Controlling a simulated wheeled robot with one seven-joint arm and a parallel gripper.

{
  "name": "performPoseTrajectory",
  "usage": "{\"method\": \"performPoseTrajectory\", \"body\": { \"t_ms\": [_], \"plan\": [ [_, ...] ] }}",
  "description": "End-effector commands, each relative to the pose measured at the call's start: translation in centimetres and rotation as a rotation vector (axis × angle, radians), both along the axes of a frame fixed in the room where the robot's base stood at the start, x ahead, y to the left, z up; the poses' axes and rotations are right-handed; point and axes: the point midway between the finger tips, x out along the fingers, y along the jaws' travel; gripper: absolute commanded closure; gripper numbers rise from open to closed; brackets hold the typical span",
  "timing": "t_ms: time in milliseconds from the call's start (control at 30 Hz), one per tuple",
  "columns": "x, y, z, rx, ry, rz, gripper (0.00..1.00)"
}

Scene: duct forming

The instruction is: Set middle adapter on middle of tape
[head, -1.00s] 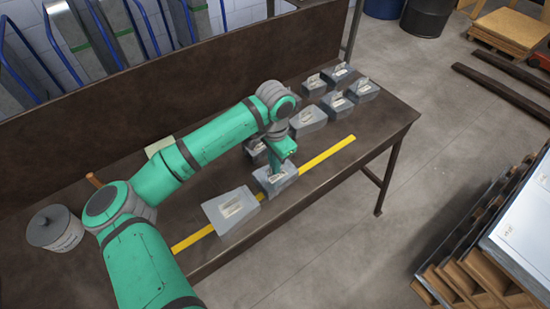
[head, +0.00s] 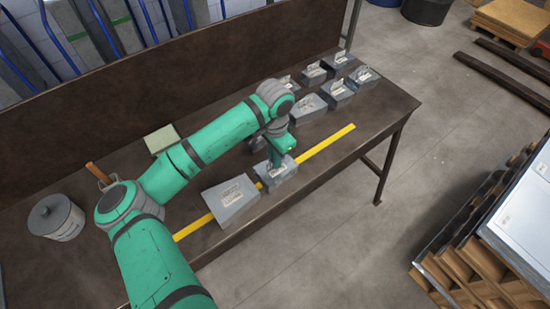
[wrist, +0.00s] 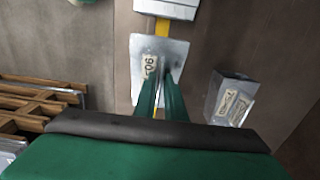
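The middle adapter (head: 281,178) is a grey sheet-metal piece with a pale label, over the yellow tape (head: 327,143) on the brown bench. My gripper (head: 276,163) comes down on it from above, its fingers close together at the piece. In the wrist view the fingers (wrist: 160,85) lie against the adapter (wrist: 145,50) beside its label, and tape shows past it. Whether its underside touches the bench is unclear. A larger adapter (head: 231,198) sits on the tape just to the left; a narrow gap parts the two in the wrist view (wrist: 165,10).
Another grey adapter (wrist: 228,98) stands beside the tape, partly behind my arm in the head view. Several more adapters (head: 310,107) stand at the bench's back right. A grey tin (head: 55,217) is at the left. The tape's right stretch is clear.

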Motion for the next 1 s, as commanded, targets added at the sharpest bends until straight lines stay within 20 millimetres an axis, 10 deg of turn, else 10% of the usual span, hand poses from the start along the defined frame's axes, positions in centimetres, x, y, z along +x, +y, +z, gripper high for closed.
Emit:
{"method": "performPoseTrajectory", "body": {
  "t_ms": [467, 1000],
  "plan": [
    [0.0, 0.0, 0.7, 0.001, -0.001, 0.000, 0.74],
    [-0.1, 0.0, 9.6, -0.001, -0.001, 0.000, 0.74]
  ]
}}
